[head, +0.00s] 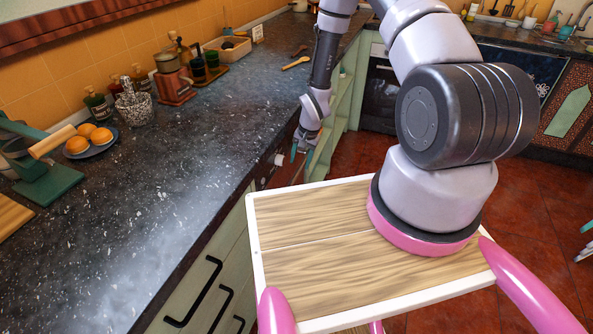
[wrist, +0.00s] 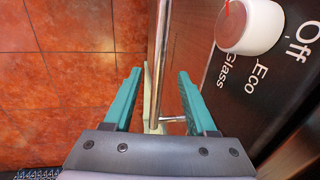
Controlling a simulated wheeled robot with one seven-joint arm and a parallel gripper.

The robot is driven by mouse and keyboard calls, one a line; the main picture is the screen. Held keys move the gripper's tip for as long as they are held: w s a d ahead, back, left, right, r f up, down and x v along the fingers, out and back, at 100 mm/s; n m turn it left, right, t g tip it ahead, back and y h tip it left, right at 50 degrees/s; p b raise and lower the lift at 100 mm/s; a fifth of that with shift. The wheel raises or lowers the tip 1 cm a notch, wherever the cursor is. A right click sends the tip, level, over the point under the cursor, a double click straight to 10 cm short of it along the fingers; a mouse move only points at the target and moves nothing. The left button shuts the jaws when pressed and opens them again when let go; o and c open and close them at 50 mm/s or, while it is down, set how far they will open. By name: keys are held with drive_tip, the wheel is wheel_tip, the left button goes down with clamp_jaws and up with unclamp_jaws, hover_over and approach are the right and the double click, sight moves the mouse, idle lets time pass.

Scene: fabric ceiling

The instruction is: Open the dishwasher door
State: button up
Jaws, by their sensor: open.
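The dishwasher's dark control panel (wrist: 262,75) is at the right of the wrist view, with a white knob (wrist: 250,27) and the words Off, Eco and Glass. Its metal bar handle (wrist: 161,35) runs down the middle of that view. My gripper (wrist: 160,80) is open, its teal fingers on either side of the bar; I cannot tell whether either touches it. In the head view my gripper (head: 303,152) is low beside the counter's front edge. The dishwasher front (head: 279,168) shows only as a sliver there, mostly hidden by the counter and my body.
The speckled dark counter (head: 150,215) runs along the left, bearing oranges (head: 88,137), bottles and utensils. Green cabinets with black handles (head: 200,290) are below it. Red tiled floor (head: 350,152) is open to the right. An oven (head: 380,90) stands at the back.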

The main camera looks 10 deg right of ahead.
sight(297, 172)
drive_tip(key=f, duration=0.5)
drive_tip(key=shift+w+a+f, duration=0.15)
drive_tip(key=shift+w+a, duration=0.15)
drive_tip(key=shift+a, duration=0.1)
clamp_jaws()
idle(1.0)
